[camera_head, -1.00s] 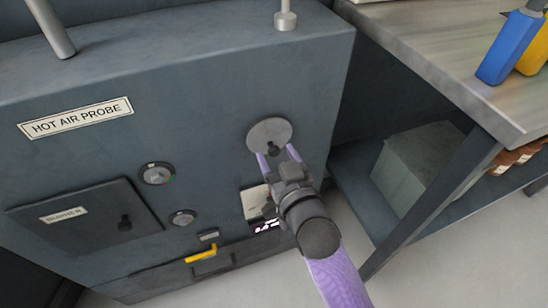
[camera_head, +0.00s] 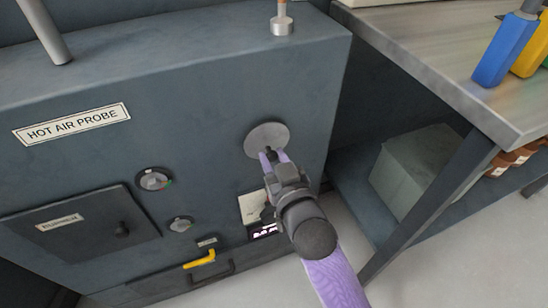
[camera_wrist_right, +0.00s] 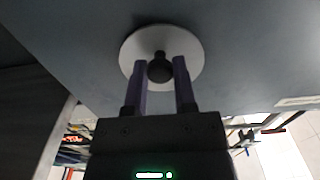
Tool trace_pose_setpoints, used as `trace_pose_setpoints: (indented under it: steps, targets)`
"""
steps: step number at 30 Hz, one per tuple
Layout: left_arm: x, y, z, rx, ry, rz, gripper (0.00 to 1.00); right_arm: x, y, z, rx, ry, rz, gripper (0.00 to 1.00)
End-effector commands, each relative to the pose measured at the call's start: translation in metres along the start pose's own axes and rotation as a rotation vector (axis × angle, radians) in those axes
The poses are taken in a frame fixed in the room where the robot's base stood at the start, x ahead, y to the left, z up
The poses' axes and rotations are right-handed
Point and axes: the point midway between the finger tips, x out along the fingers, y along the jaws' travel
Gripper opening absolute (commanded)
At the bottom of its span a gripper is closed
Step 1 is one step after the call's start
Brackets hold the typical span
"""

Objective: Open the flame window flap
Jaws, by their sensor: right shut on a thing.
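The flame window flap is a round grey disc (camera_head: 266,138) on the front of the dark grey machine, with a small black knob. It lies flat against the panel as far as I can see. The disc (camera_wrist_right: 190,48) and its knob (camera_wrist_right: 160,68) also show in the right wrist view. My right gripper (camera_head: 274,157) is shut on the knob, with one purple finger on each side of it; it shows in the wrist view too (camera_wrist_right: 161,75). The gripper hides the lower edge of the disc in the head view. My left gripper is not in view.
The machine front (camera_head: 210,130) carries a "HOT AIR PROBE" label (camera_head: 72,123), dials (camera_head: 154,180), a burner door (camera_head: 82,225) and a yellow handle (camera_head: 200,258). At right stands a workbench (camera_head: 440,50) with blue and yellow objects, and a grey box (camera_head: 415,165) on its lower shelf.

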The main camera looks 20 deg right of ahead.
Motion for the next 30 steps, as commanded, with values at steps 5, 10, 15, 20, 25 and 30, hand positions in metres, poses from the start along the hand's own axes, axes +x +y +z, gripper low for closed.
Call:
trace_pose_setpoints:
  steps: [5,10,15,20,25,30]
  targets:
    - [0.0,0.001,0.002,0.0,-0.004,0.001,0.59,0.0,0.0,0.001,0.0,-0.002,0.0,0.0]
    - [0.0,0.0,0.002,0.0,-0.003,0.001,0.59,0.0,0.0,0.001,0.0,-0.002,0.0,0.0]
    - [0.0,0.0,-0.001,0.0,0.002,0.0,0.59,0.0,0.0,0.001,0.0,-0.002,0.0,0.0]
    - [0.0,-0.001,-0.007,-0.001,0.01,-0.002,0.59,0.0,0.0,0.001,0.0,-0.003,0.0,0.0]
    - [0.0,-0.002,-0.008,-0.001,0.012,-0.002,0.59,0.0,0.0,0.001,0.0,-0.003,0.0,0.0]
    - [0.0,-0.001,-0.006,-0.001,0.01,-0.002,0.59,0.0,0.0,0.001,0.001,-0.003,0.0,0.0]
